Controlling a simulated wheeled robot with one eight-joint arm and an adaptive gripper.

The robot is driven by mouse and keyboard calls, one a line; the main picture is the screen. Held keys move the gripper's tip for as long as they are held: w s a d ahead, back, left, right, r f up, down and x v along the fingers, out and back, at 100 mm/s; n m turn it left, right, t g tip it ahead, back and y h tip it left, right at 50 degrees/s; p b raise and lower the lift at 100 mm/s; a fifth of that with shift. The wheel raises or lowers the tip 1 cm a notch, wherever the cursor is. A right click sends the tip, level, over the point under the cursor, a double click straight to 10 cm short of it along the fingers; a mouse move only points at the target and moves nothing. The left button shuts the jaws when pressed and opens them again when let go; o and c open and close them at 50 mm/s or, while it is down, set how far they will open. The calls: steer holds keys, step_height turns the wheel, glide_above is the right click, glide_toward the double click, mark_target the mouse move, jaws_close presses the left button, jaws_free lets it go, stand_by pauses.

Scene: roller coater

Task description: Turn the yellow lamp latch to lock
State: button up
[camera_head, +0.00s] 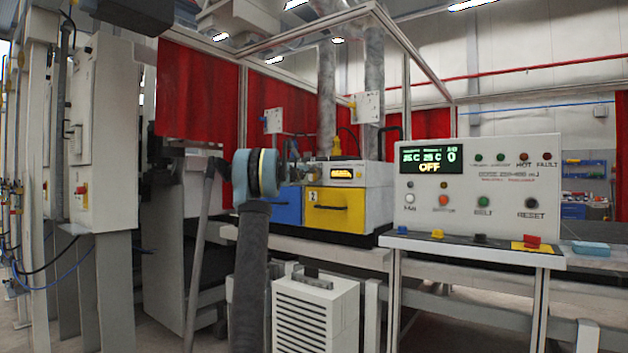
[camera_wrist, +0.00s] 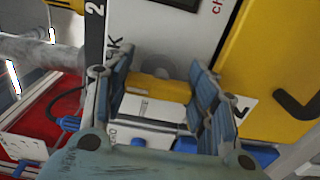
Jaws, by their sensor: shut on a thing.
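The yellow latch (camera_wrist: 160,89) shows in the wrist view as a short yellow piece in front of a round grey part on a white panel (camera_wrist: 175,30). My gripper (camera_wrist: 158,68) has its two blue, ribbed fingers on either side of the latch and is shut on it. Part of a printed word ending in "K" shows beside the left finger; the rest is hidden. In the head view my gripper (camera_head: 290,166) is at the left end of the blue and yellow lamp units, partly behind my arm. The latch cannot be made out there.
The yellow lamp unit (camera_head: 335,212) has a dark handle, which also shows in the wrist view (camera_wrist: 298,106). A blue unit (camera_head: 286,205) sits beside it. A control panel (camera_head: 475,190) reading OFF stands right. A white louvred box (camera_head: 315,310) stands low in front.

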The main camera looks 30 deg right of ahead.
steer(key=shift+f, duration=0.15)
stand_by(0.3)
steer(key=o, duration=1.1)
steer(key=shift+c, duration=0.2)
steer(key=v, duration=1.2)
